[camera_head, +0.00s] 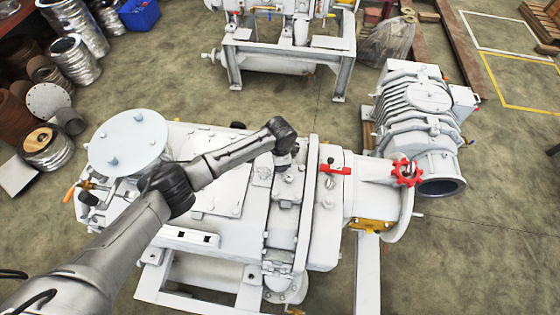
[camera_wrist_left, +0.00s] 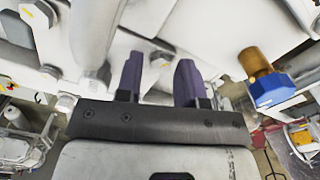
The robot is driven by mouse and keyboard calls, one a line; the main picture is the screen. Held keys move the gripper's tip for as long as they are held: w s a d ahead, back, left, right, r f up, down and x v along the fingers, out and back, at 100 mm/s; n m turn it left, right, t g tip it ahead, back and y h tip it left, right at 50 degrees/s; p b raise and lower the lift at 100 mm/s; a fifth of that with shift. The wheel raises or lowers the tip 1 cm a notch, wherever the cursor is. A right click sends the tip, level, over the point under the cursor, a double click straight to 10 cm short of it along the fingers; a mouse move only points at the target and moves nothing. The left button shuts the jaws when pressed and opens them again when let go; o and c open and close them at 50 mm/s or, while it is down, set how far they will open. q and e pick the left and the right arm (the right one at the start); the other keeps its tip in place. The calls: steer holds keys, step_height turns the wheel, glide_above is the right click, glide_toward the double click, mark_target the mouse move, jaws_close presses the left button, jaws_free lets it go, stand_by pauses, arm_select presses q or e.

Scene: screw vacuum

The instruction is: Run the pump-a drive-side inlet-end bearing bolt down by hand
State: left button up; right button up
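The white pump (camera_head: 235,165) fills the middle of the head view, with several bolt heads on its housing. My left arm reaches over it from the left and ends in a dark joint above the housing. My left gripper is hidden in the head view. In the left wrist view my left gripper (camera_wrist_left: 159,82) shows two dark purple fingers, apart, with a gap between them. They point at the white pump casing, close to it. Hex bolt heads (camera_wrist_left: 66,102) show left of the fingers. I cannot tell which is the bearing bolt. My right gripper is not in view.
A brass fitting with a blue hex part (camera_wrist_left: 262,78) is right of the fingers. A red handwheel (camera_head: 407,172) and red lever (camera_head: 335,169) sit on the pump's right. A ribbed white machine (camera_head: 415,115) stands beyond. Clear floor (camera_head: 480,240) lies at right.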

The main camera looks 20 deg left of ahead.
arm_select(q)
steer(key=shift+o, duration=1)
step_height(320, 180, up, 14)
steer(key=p, duration=0.1)
steer(key=shift+f, duration=0.15)
